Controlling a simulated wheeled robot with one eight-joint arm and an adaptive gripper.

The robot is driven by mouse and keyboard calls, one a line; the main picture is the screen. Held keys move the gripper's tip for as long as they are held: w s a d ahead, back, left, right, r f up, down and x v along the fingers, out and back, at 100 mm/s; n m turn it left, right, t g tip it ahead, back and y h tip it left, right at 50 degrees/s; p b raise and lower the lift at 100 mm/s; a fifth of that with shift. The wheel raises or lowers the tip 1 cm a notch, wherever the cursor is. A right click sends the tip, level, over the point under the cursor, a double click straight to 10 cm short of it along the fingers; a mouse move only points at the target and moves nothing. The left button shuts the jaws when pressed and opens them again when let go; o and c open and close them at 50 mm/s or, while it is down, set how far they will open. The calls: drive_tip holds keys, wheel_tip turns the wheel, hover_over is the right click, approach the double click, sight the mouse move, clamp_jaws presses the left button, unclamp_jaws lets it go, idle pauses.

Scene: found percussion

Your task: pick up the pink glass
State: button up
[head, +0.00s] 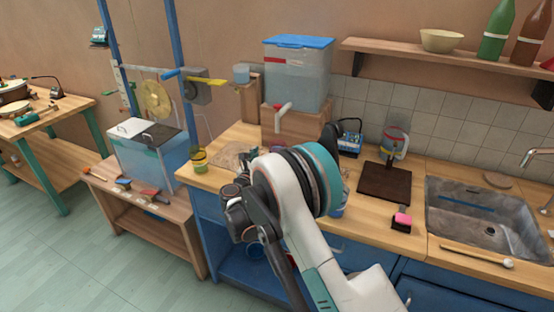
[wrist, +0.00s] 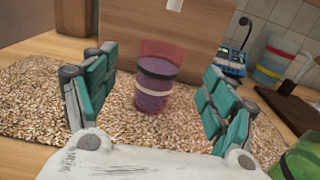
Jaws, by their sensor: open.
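The pink glass (wrist: 158,80) stands upright in the wrist view, see-through, with a dark band and a pale band around it and purple contents below. It stands on a mat of pale grainy material (wrist: 40,110). My gripper (wrist: 158,78) is open, one teal finger on each side of the picture. The glass shows in the gap between the fingers and a little beyond them; neither finger visibly touches it. In the head view my arm hides the glass and most of the gripper.
A wooden box (wrist: 125,50) stands right behind the glass, under a water tank (head: 297,80) with a white tap (head: 283,107). A green glass (wrist: 300,160) is at the lower right of the wrist view. A blue device (wrist: 232,60), a dark board (head: 384,183) and a sink (head: 480,215) lie rightward.

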sight(280, 141)
drive_tip(key=b+x, duration=0.1)
drive_tip(key=x, duration=0.4)
drive_tip(key=b+x, duration=0.1)
drive_tip(key=x, duration=0.2)
drive_tip(key=shift+w+d+r+b, duration=0.1)
drive_tip(key=shift+d+r+b, duration=0.05)
drive_tip(key=shift+r+b, duration=0.15)
drive_tip(key=shift+c, duration=0.2)
clamp_jaws()
